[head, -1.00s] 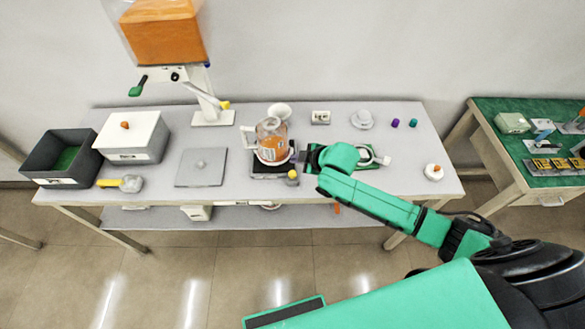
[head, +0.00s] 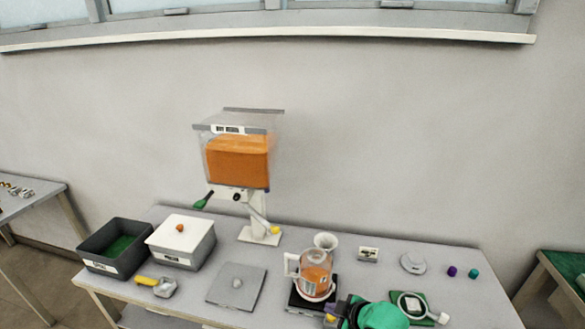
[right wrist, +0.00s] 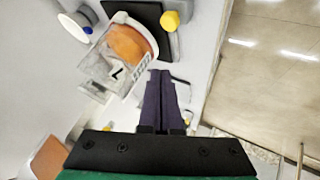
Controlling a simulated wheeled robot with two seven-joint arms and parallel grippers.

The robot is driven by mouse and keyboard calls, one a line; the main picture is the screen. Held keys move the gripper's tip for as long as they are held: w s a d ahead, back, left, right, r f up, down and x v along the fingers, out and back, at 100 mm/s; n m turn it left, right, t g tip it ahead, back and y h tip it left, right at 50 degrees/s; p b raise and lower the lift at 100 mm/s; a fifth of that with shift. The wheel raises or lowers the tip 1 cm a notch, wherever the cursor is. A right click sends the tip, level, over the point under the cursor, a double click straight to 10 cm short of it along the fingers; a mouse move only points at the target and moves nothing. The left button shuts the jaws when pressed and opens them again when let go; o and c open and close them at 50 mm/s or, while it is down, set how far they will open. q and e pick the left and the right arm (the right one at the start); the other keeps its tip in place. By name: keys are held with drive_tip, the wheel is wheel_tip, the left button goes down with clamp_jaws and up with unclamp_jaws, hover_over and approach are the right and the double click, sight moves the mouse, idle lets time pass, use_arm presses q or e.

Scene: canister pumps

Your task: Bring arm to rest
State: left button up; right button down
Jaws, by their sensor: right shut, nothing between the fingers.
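My right gripper (head: 342,309) is at the bottom of the head view, just right of and in front of a clear jug with orange contents (head: 316,272). Its dark fingers (right wrist: 163,78) are closed together and empty in the right wrist view. The jug, seen there too (right wrist: 124,48), is left of the fingertips; I cannot tell whether they touch. The jug stands on a dark flat base (head: 299,297). The green wrist of my right arm covers part of the table's front. My left gripper is out of view.
A dispenser with an orange-filled tank (head: 238,158) stands at the table's back. A dark bin (head: 95,258), a white-lidded box (head: 181,236) and a yellow-handled scoop (head: 157,285) are at left. A green board with a white ring (head: 412,307) lies right of my gripper.

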drive_tip(key=s+d+r+m+g+h, duration=0.1)
drive_tip(key=s+d+m+g+h, duration=0.1)
drive_tip(key=s+d+m, duration=0.6)
drive_tip(key=s+d+r+m+g+h, duration=0.2)
drive_tip(key=s+d+m, duration=0.1)
drive_tip(key=s, duration=1)
wheel_tip(320, 180, down, 26)
drive_tip(key=s+r+g+b, duration=0.1)
drive_tip(key=b, duration=0.3)
drive_tip(key=s+d+f+g+b, duration=0.1)
drive_tip(key=s+d+f+b, duration=0.1)
drive_tip(key=s+f, duration=1.5)
wheel_tip(320, 180, down, 3)
drive_tip(key=shift+s+d+r+g+b, duration=0.15)
drive_tip(key=shift+s+g+b, duration=0.15)
drive_tip(key=shift+b, duration=0.1)
drive_tip(key=shift+d, duration=0.1)
